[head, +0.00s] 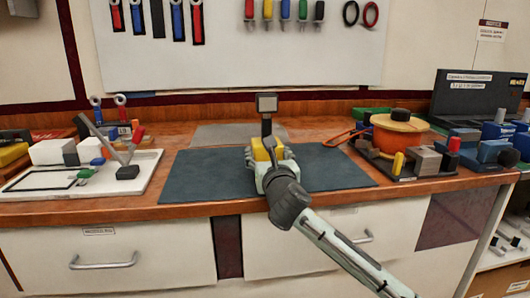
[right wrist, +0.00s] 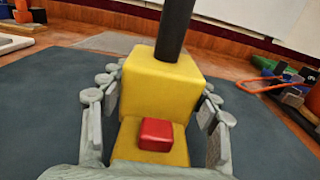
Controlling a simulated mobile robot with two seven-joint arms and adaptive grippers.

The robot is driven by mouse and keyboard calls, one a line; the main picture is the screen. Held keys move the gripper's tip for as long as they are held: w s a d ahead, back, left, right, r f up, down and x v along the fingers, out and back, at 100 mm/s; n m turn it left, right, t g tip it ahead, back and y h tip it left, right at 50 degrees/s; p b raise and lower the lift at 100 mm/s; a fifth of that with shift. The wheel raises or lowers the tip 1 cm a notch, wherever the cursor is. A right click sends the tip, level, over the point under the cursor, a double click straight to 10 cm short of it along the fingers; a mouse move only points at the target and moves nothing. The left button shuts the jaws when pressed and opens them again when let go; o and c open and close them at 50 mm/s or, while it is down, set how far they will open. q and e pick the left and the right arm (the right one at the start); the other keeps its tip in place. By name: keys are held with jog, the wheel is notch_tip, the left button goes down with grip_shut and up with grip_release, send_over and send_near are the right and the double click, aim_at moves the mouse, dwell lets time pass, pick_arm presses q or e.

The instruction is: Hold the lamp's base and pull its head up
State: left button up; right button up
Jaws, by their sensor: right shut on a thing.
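The lamp stands upright on the dark mat (head: 210,175). Its yellow base (head: 261,154) also fills the middle of the right wrist view (right wrist: 160,88). A dark stem (right wrist: 174,30) rises from the base to a small grey square head (head: 266,103) in the head view. The lamp head is out of the right wrist view. A red block (right wrist: 156,133) sits on the low front step of the base. My right gripper (head: 267,153) is shut on the base, with one finger on each side. My left gripper is not in view.
A white tray (head: 20,190) with tools stands left of the mat. An orange round container (head: 399,133) and several small parts stand on the right. A tool board (head: 240,70) hangs behind. The mat is clear on both sides of the lamp.

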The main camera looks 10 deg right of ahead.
jog(key=shift+r, duration=0.1)
dwell(0.3)
jog(key=shift+p, duration=0.35)
jog(key=shift+f, duration=0.3)
dwell(0.6)
dwell(0.7)
jog(key=o, duration=1.8)
jog(key=shift+o, duration=0.2)
jog(key=s, duration=1.2)
